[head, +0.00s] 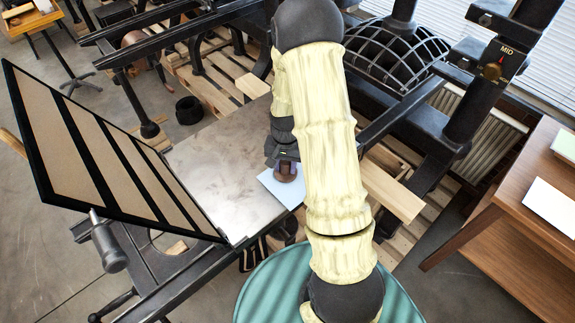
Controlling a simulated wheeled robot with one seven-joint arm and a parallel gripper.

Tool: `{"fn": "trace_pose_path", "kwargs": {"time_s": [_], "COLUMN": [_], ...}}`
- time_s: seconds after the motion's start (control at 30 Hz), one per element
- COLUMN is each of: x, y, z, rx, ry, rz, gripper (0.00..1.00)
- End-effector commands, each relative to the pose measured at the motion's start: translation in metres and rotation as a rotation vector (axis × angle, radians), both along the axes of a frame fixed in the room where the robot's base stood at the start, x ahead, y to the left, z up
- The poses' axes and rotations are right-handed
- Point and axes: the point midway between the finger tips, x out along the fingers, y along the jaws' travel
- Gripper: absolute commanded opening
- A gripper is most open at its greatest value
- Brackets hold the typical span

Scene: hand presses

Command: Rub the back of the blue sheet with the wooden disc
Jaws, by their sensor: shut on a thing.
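My gripper (286,160) is at the right part of the press's metal bed, partly hidden by my arm. It points down and is shut on the wooden disc (287,174), a small brown round piece. The disc is over the pale blue sheet (282,194) and looks close to it or touching; I cannot tell which. The sheet lies on the bed (215,175) near its front right edge. Its left and front corner shows; my arm and gripper hide the rest.
A black frame with tan panels (90,150) stands tilted open at the bed's left. Dark press beams and a round black cage (392,55) stand behind. A wooden table (520,225) with a white sheet (550,207) is at the right. The bed's left part is bare.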

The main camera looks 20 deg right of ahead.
Motion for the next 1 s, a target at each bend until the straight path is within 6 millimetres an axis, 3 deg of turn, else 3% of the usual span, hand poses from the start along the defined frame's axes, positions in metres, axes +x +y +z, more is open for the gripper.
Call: {"fn": "trace_pose_path", "kwargs": {"time_s": [0.3, 0.43, 1.0], "x": [-0.004, -0.002, -0.003], "y": [0.021, 0.02, 0.02], "z": [0.0, 0.024, 0.072], "rx": [0.001, 0.0, 0.0], "ry": [0.001, -0.006, -0.001], "rz": [-0.014, -0.017, -0.017], "gripper": [0.01, 0.01, 0.01]}}
